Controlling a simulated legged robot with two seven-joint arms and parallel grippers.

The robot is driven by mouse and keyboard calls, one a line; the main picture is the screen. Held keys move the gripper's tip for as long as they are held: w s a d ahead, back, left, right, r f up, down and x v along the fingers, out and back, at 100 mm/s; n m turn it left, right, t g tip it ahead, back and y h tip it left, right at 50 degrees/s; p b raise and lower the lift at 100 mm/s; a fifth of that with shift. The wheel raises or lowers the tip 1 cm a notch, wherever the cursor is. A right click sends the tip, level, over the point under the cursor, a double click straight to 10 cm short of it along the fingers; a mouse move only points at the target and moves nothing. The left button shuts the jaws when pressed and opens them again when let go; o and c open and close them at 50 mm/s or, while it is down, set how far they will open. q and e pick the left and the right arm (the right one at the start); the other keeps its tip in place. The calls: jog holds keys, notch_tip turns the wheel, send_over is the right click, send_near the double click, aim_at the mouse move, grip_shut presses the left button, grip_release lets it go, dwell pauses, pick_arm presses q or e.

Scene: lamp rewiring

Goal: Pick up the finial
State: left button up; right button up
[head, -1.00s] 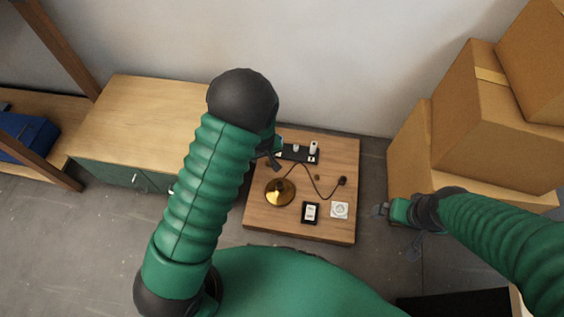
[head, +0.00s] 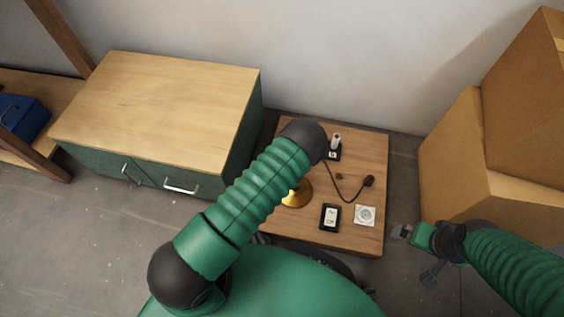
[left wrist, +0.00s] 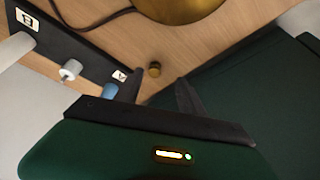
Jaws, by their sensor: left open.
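The finial looks to be the small brass-brown knob (left wrist: 154,69) standing on the wooden tabletop in the left wrist view. My left gripper (left wrist: 160,86) is open, with its dark fingers on either side of the picture just short of the knob. The knob appears roughly between the fingertip directions, and I see no contact. In the head view my left arm hides the left gripper and this part of the table. My right gripper (head: 402,232) is off the table's right edge, too small to read its jaws.
A black holder (left wrist: 85,50) with small parts is beside the knob. The brass lamp base (head: 297,193), a cord (head: 345,197), a black-framed item (head: 329,217) and a white square (head: 365,215) are on the table (head: 375,160). A cabinet (head: 160,110) and boxes (head: 460,160) flank it.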

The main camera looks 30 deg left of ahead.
pick_arm(q)
jog(key=b+x, duration=0.4)
jog(key=shift+w+d+f, duration=0.15)
jog(key=shift+w+d, duration=0.1)
jog(key=shift+w, duration=0.1)
jog(key=shift+w+a+f+b, duration=0.15)
jog(key=shift+f+b, duration=0.2)
jog(key=shift+b, duration=0.05)
jog(key=shift+w+r, duration=0.1)
jog(key=shift+r, duration=0.1)
grip_shut()
